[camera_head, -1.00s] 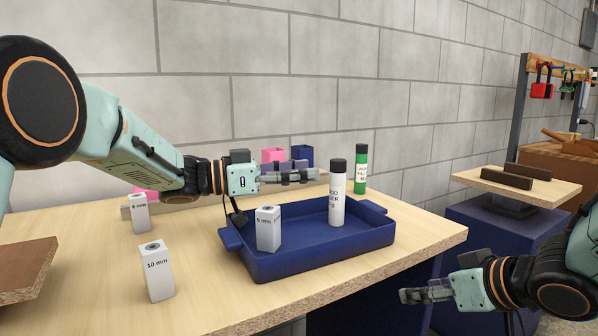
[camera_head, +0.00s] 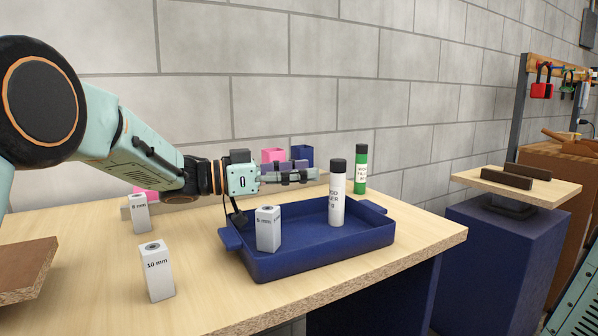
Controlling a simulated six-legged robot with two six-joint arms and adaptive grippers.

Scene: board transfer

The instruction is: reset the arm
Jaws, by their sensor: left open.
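My left arm reaches in from the left. Its gripper (camera_head: 305,176) is open and empty, level above the back left part of the blue tray (camera_head: 320,256), and it points to the right. My right gripper is out of the picture; only a bit of a pale green arm link shows at the lower right corner.
In the tray stand a white box (camera_head: 268,229) and a white bottle with a black cap (camera_head: 337,195). A green bottle (camera_head: 360,170) stands behind it. Two more white boxes, one marked 10 mm (camera_head: 157,272), stand left. A blue pedestal (camera_head: 495,255) stands right.

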